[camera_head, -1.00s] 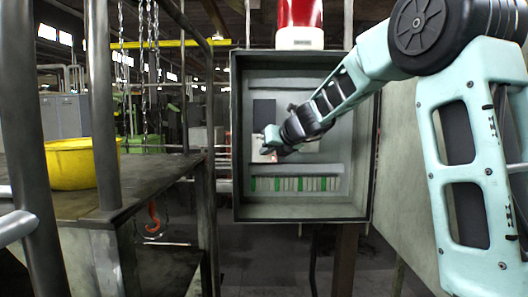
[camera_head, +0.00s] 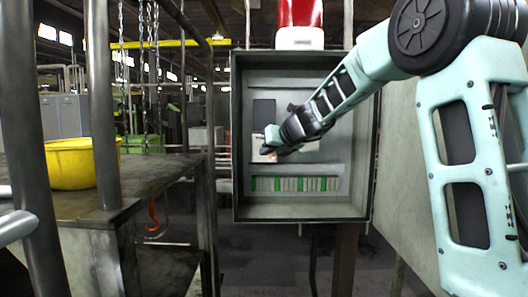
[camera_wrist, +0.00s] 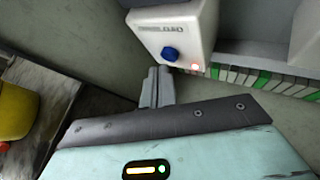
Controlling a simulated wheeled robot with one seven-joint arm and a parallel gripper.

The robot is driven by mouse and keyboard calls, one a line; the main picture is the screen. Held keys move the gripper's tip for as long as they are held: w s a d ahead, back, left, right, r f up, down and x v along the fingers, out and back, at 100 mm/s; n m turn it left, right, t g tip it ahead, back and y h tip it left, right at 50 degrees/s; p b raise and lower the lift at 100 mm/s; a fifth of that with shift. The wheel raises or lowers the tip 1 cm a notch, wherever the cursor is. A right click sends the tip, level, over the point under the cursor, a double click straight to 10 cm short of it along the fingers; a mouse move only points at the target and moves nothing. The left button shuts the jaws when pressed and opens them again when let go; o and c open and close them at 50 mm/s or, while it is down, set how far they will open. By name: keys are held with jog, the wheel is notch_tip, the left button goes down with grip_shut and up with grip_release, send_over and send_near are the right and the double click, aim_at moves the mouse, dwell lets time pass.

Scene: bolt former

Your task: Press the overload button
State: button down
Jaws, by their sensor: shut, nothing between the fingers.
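A white box (camera_wrist: 172,28) with printed lettering that looks like OVERLOAD carries a round blue button (camera_wrist: 170,53) on its front face. A small lit red spot (camera_wrist: 195,67) shows at the box's lower edge, right of the button. My gripper (camera_wrist: 160,72) is shut and empty, its tips just below the blue button in the wrist view. They look close to the box, but I cannot tell if they touch it. In the head view my gripper (camera_head: 267,150) is inside the open grey cabinet (camera_head: 240,190) and hides the button.
A row of green and grey terminals (camera_head: 296,184) runs along the cabinet's lower part. A red beacon (camera_head: 299,14) stands on top of the cabinet. At left are a metal bench (camera_head: 135,190), a yellow bowl (camera_head: 72,165) and upright posts (camera_head: 103,100).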

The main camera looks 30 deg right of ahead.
jog(key=shift+w+d, duration=0.1)
dwell(0.5)
jog(key=shift+w+d, duration=0.15)
jog(key=shift+w, duration=0.1)
jog(key=shift+s, duration=0.1)
jog(key=shift+s+a, duration=0.25)
dwell(0.3)
jog(key=shift+s, duration=0.1)
jog(key=s+a, duration=0.1)
jog(key=s, duration=0.1)
jog(key=s+a, duration=0.2)
jog(key=s, duration=0.1)
jog(key=shift+a, duration=0.2)
jog(key=shift+w, duration=0.1)
dwell(0.5)
